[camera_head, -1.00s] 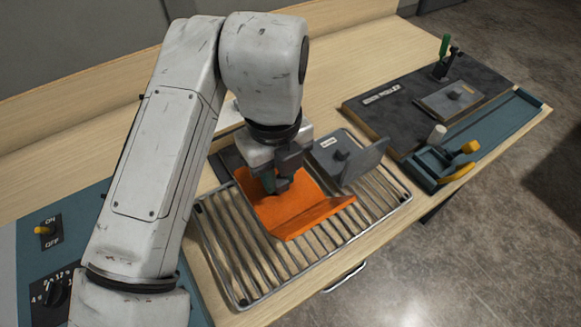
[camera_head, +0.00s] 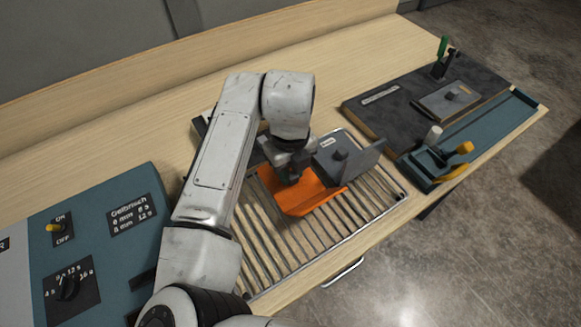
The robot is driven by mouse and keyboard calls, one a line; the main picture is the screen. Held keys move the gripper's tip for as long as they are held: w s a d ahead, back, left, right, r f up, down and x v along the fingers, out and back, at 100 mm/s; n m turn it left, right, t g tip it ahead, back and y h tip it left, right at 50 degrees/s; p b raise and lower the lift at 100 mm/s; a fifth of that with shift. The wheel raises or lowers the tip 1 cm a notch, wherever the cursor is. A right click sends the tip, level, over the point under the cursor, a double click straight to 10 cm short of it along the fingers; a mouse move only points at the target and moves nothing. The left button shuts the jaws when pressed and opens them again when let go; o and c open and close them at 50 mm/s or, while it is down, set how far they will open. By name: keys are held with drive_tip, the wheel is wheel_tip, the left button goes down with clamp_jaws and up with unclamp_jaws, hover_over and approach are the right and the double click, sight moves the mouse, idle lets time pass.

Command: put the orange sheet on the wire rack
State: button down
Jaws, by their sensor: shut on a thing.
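The orange sheet (camera_head: 312,199) is over the back part of the wire rack (camera_head: 290,252), with its front edge bent up. My gripper (camera_head: 289,176) points down at the sheet's back left part and is shut on it; the fingertips are partly hidden by the gripper body. I cannot tell whether the sheet touches the rack bars. The rack lies near the bench's front edge, its left side partly hidden by my arm.
A grey block with a knob and upright plate (camera_head: 345,158) stands close behind and right of the sheet. A blue control console (camera_head: 105,235) is at left. A dark board (camera_head: 400,110) with a blue rail and yellow-handled device (camera_head: 440,165) is at right. Bare bench lies behind.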

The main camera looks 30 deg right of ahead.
sight(291, 172)
drive_tip(key=shift+f, duration=0.1)
drive_tip(key=c, duration=1.4)
unclamp_jaws()
drive_tip(key=o, duration=0.5)
drive_tip(key=shift+c, duration=0.2)
wheel_tip(291, 172, up, 12)
drive_tip(key=b, duration=0.1)
